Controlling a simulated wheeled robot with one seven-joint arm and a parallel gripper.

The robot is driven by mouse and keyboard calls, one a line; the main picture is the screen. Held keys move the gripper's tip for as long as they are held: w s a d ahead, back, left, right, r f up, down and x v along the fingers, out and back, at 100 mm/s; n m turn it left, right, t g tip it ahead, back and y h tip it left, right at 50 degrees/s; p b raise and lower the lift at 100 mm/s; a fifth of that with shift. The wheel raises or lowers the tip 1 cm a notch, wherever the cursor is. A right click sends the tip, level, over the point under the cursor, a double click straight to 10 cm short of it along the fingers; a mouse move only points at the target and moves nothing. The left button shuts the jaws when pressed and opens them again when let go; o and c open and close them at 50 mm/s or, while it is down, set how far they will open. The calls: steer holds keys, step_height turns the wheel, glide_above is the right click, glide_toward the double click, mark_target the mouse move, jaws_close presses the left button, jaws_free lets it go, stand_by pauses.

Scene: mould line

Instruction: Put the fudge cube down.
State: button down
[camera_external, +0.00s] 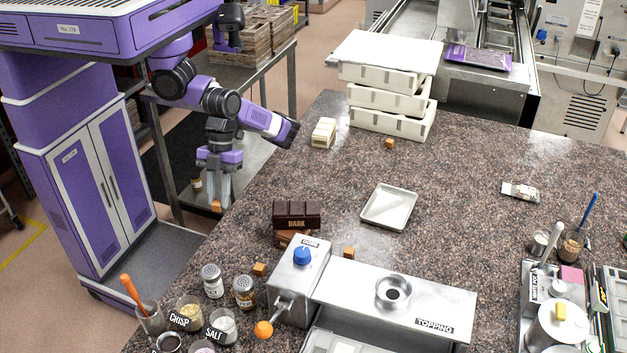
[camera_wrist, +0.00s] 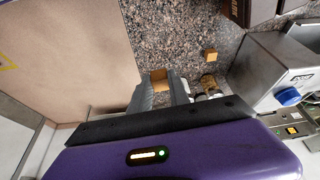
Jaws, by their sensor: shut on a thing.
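My gripper (camera_external: 215,198) points down at the left edge of the granite counter (camera_external: 330,180). It is shut on a small caramel-brown fudge cube (camera_external: 216,207). In the wrist view the fudge cube (camera_wrist: 159,74) shows between the two grey fingers of my gripper (camera_wrist: 161,90), with speckled counter beyond it and plain floor to the left. I cannot tell how high the cube is above the counter.
Dark chocolate blocks (camera_external: 297,214), a loose fudge cube (camera_external: 260,268), shakers (camera_external: 212,281) and the steel topping unit (camera_external: 400,295) stand to the right and nearer. A shallow tray (camera_external: 389,207) and stacked cream moulds (camera_external: 390,122) lie farther right. Bare counter shows between the gripper and blocks.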

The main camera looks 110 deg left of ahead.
step_height(320, 180, up, 8)
steer(key=shift+f+p, duration=0.15)
steer(key=shift+p, duration=0.45)
steer(key=w+a+r+n+t+p, duration=0.1)
steer(key=w+a+r+n+p, duration=0.2)
steer(key=w, duration=0.5)
steer(key=w+r+n+t+p, duration=0.1)
steer(key=w+r+n, duration=0.3)
steer(key=w, duration=0.5)
steer(key=n+t+y+p, duration=0.2)
steer(key=n+y, duration=0.2)
steer(key=n, duration=0.6)
glide_above(395, 205)
steer(key=s, duration=0.2)
step_height(395, 205, down, 7)
steer(key=f+p, duration=0.1)
steer(key=f, duration=1.4)
steer(key=shift+w, duration=0.2)
steer(key=shift+f+p, duration=0.35)
steer(key=shift+f, duration=2.05)
steer(key=shift+f, duration=0.1)
